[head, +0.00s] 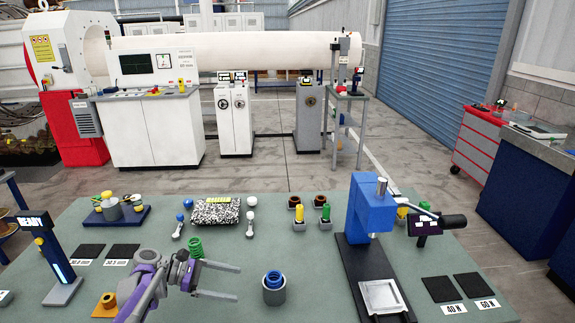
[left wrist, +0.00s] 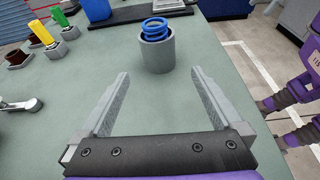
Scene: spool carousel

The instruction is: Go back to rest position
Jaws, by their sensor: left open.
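My left gripper (head: 238,283) reaches in from the lower left over the green table (head: 315,225). Its jaws are apart with nothing between them, as the left wrist view also shows (left wrist: 160,74). A grey cup (head: 274,296) with a blue coil (head: 273,278) in it stands just beyond the fingertips, apart from them. The left wrist view shows the same cup (left wrist: 156,55) and coil (left wrist: 154,28) ahead of the open jaws. A green coil (head: 195,247) stands behind the gripper in the head view. My right gripper is not in view.
A blue press (head: 370,205) on a dark base stands right of the cup. Yellow (head: 299,212) and green (head: 326,212) pegs, a speckled block (head: 215,211) and a READY post (head: 50,250) are around. The table's middle is mostly clear.

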